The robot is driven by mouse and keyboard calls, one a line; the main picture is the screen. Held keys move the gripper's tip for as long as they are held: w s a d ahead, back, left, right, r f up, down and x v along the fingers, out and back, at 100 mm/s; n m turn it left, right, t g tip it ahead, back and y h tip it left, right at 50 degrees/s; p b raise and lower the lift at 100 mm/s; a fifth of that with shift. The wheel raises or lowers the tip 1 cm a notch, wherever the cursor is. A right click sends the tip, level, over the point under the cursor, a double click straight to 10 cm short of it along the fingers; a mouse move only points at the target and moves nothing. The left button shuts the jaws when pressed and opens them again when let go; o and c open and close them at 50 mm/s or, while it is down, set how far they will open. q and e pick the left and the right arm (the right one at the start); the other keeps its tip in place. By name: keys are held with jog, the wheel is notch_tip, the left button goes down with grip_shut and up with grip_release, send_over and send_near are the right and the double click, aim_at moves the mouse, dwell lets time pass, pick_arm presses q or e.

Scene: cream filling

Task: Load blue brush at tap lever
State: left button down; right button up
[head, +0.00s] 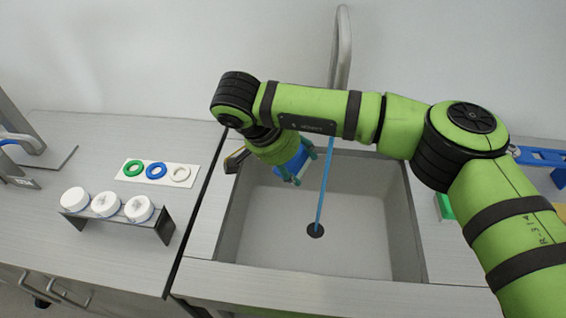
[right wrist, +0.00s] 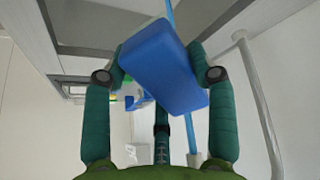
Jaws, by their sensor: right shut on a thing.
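The blue brush shows as a blue block (right wrist: 163,68) between the teal fingers of my right gripper (right wrist: 158,60) in the right wrist view. My right gripper (head: 303,166) is shut on it above the sink; in the head view the blue block (head: 289,160) is partly hidden by the fingers. The tall metal tap (head: 343,50) rises behind the sink, partly hidden by my right arm. A thin blue stream (head: 323,190) runs down to the drain, close to the right of the gripper. I cannot make out the tap lever for certain. My left gripper is not in view.
The sink (head: 270,225) is otherwise clear around its dark drain (head: 315,230). On the left counter are a white strip with green, blue and white rings (head: 155,172) and a rack (head: 165,227) with three white round pieces. A blue fixture (head: 540,157) stands at right.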

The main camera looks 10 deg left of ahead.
aim_at(309, 158)
jog(key=shift+w+d+f, duration=0.1)
jog(key=shift+w+d, duration=0.45)
jog(key=shift+d, duration=0.2)
jog(key=shift+w+d+f, duration=0.2)
jog(key=shift+w+d, duration=0.3)
jog(key=shift+d, duration=0.15)
pick_arm(q)
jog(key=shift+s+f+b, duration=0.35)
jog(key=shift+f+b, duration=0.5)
jog(key=shift+b, duration=0.05)
pick_arm(e)
jog(key=shift+w+d+f, duration=0.2)
jog(key=shift+w+d, duration=0.45)
jog(key=shift+d, duration=0.1)
jog(key=shift+w+d+f, duration=0.2)
jog(key=shift+w+d, duration=0.4)
jog(key=shift+d, duration=0.15)
jog(key=shift+s+a+b, duration=0.3)
jog(key=shift+s+a, duration=1)
jog(key=shift+a, duration=0.3)
jog(key=shift+s+a+b, duration=0.3)
jog(key=shift+s+a, duration=0.95)
jog(key=shift+a, duration=0.3)
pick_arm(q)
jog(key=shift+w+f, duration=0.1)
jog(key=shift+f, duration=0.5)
pick_arm(e)
jog(key=shift+r, duration=0.1)
